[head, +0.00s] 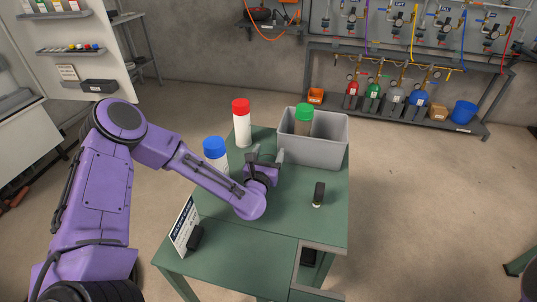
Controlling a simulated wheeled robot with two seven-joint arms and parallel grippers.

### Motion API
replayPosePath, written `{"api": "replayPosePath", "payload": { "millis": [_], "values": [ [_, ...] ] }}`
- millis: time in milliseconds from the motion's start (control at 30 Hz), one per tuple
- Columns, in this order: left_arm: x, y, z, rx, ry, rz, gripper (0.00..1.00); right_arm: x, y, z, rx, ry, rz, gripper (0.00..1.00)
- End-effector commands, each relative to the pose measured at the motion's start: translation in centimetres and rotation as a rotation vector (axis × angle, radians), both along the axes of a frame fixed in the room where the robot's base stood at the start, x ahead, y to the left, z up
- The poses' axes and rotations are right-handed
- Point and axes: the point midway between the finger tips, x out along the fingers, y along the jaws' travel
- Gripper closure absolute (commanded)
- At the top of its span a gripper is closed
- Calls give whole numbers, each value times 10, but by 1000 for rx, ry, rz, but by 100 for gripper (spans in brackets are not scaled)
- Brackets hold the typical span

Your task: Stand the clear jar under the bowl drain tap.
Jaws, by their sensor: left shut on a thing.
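My left gripper (266,158) is low over the green table, between the blue-lidded container and the grey bin. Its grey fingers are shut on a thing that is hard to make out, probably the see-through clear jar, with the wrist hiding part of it. I cannot tell whether the thing touches the table. The bowl drain tap cannot be made out in this view. My right gripper is not in view.
A blue-lidded container (215,148) and a red-lidded white container (241,128) stand left of the grey bin (320,150), which holds a green-lidded container (304,113). A small black object (319,193) stands at right. A sign (184,226) stands at the front left.

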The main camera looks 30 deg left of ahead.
Motion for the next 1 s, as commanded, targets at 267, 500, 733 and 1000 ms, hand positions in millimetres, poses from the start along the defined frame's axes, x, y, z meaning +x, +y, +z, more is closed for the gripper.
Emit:
{"api": "replayPosePath", "payload": {
  "millis": [267, 500, 733, 1000],
  "values": [
    [0, 0, -3, 0, 0, 0, 5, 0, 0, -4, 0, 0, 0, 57],
    [0, 0, -2, 0, 0, 0, 5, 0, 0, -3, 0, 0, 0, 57],
    [-31, -8, -3, -4, 1, -1, 5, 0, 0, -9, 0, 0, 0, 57],
    [-95, -25, -3, -2, 1, -1, 5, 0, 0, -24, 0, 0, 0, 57]
  ]
}}
